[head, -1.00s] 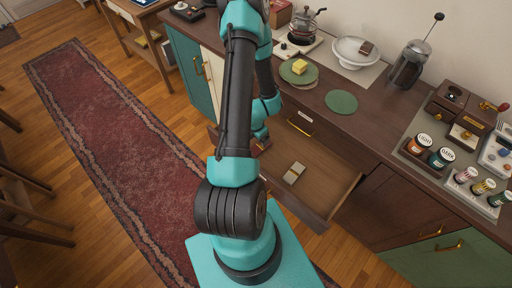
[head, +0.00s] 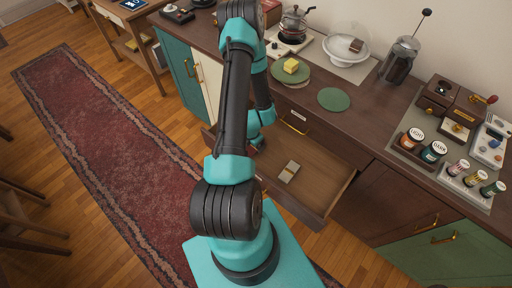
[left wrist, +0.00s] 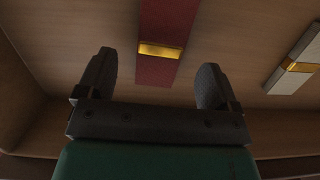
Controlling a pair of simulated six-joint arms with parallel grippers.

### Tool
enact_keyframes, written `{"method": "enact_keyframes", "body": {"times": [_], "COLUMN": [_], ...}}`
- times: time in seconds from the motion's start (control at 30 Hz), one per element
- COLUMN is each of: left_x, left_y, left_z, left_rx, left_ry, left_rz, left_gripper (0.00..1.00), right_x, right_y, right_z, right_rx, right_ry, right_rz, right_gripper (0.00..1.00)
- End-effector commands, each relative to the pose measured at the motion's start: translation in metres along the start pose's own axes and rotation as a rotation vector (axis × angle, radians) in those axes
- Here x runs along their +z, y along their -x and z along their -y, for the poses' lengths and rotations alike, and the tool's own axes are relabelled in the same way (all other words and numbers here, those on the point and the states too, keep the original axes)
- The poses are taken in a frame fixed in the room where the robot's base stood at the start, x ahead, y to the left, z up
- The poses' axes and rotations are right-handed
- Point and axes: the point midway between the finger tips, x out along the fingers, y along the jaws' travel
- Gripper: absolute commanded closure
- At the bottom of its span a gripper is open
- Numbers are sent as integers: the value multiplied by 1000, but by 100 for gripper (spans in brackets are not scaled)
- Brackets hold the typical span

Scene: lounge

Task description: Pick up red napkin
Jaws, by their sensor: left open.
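In the left wrist view the red napkin (left wrist: 163,38) lies flat on the wooden floor of the open drawer, with a gold band (left wrist: 160,50) around it. My left gripper (left wrist: 156,62) is open, and its two fingers stand to either side of the napkin, apart from it. Nothing is between the fingers' pads in their grip. In the head view my left arm reaches down into the left part of the drawer (head: 318,183), and the arm mostly hides the napkin there. My right gripper is not in view.
A pale napkin with a gold band (head: 289,171) lies in the drawer; it also shows in the left wrist view (left wrist: 301,62). Drawer walls surround the gripper. Above stands the counter with green discs (head: 333,99), a yellow block (head: 291,65), a French press (head: 400,60) and jars.

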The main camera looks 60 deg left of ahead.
Motion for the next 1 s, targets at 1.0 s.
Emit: {"method": "enact_keyframes", "body": {"times": [1.0], "left_x": [-7], "left_y": [-30], "left_z": [-6], "left_rx": [2], "left_ry": [17], "left_rz": [0], "left_gripper": [36], "right_x": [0], "right_y": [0], "right_z": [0], "right_rx": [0], "right_ry": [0], "right_rz": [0], "right_gripper": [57]}}
